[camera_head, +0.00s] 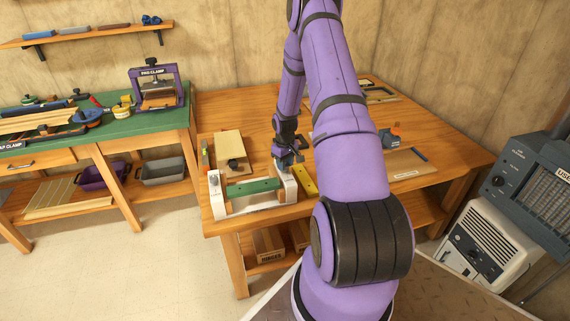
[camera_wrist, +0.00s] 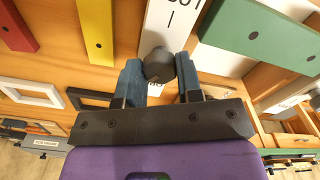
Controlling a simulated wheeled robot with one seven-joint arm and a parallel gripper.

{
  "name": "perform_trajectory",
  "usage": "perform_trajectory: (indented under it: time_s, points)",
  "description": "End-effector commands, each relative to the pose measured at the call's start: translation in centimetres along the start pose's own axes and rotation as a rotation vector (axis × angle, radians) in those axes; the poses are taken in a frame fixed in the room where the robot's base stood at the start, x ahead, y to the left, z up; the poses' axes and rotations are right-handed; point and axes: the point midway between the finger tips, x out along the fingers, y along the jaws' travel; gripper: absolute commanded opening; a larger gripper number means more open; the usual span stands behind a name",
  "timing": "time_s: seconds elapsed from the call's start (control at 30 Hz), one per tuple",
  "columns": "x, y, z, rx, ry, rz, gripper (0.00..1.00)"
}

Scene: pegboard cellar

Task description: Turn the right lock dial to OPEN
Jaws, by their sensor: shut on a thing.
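A white fixture (camera_head: 238,209) with a green bar (camera_head: 254,187) across it sits near the front left of the wooden table. Its left post carries a dark knob (camera_head: 213,180). My gripper (camera_head: 285,161) reaches down to the right post. In the wrist view my gripper (camera_wrist: 159,78) has its two blue-grey fingers shut on a dark round dial (camera_wrist: 159,63) on the white post (camera_wrist: 178,20). Black lettering shows on the post, partly cut off and hidden. I cannot read which mark the dial points to.
A yellow bar (camera_head: 303,180) lies close to the right of the fixture. A board (camera_head: 230,145) lies behind it, and a brown panel (camera_head: 404,164) lies farther right. A green-topped bench with a purple clamp (camera_head: 156,88) stands at left.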

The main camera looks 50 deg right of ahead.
Motion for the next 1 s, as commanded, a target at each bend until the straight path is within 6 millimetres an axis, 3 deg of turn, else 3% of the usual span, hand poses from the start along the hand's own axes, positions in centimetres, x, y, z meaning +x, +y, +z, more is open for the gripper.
perform_trajectory:
  time_s: [0.5, 1.0]
  points:
    - [-0.04, 0.10, -0.05, -0.437, 0.002, 0.001, 0.10]
    - [-0.04, 0.07, -0.08, -0.607, 0.002, 0.001, 0.10]
